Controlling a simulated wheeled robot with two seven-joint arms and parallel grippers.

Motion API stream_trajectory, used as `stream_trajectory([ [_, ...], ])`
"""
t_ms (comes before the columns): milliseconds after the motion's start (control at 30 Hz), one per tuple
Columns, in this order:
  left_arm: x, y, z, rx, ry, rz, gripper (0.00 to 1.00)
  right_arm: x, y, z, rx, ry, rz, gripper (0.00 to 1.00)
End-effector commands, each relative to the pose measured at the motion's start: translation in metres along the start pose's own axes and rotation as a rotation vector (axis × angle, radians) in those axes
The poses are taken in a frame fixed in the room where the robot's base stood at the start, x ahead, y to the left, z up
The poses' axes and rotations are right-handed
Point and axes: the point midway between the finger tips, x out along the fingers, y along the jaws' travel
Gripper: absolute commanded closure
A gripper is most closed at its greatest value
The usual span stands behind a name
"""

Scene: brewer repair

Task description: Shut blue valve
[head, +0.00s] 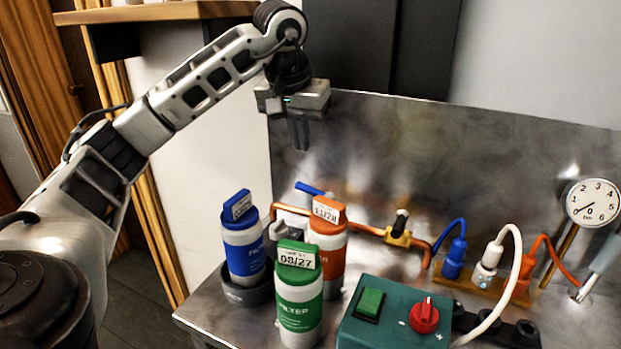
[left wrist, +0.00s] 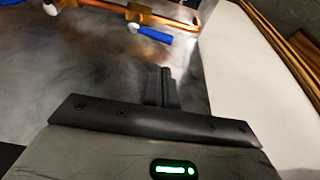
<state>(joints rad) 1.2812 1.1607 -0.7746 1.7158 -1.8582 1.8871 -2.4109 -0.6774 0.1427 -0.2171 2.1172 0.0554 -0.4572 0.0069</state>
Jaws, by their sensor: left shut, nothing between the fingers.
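The blue valve handle (head: 309,188) sits on the copper pipe (head: 365,229) at the back of the bench, partly hidden behind the filter bottles in the head view. In the left wrist view the blue handle (left wrist: 154,34) lies at the top, just below the copper pipe, beyond my fingertips. My left gripper (head: 300,135) is shut and empty, pointing down above the handle and apart from it. Its closed fingers show in the left wrist view (left wrist: 161,85). My right gripper is not in view.
Blue (head: 243,245), orange (head: 328,245) and green (head: 299,307) filter bottles stand in front of the pipe. A green box (head: 390,335) with a red knob (head: 424,314), coloured plugs and a gauge (head: 592,203) are to the right. A metal backplate (head: 400,150) rises behind.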

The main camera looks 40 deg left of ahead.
Motion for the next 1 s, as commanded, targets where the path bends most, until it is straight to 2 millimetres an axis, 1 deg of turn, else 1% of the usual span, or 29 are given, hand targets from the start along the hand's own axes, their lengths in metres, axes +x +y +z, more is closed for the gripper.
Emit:
stream_trajectory([
  [167,0.003,0.000,0.000,0.000,-0.001,0.000,1.00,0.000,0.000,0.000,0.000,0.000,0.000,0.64],
  [267,0.014,0.000,0.001,0.000,-0.004,-0.001,1.00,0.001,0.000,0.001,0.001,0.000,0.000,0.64],
  [500,0.057,0.000,0.001,0.001,-0.005,-0.002,1.00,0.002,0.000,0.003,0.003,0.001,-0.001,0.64],
  [700,0.087,0.000,0.001,0.000,-0.004,-0.001,1.00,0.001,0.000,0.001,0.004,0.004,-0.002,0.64],
  [833,0.097,0.000,0.001,0.000,-0.002,-0.001,1.00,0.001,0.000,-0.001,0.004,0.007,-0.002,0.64],
  [1000,0.101,0.000,0.000,0.001,0.000,0.000,1.00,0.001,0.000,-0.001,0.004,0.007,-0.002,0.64],
])
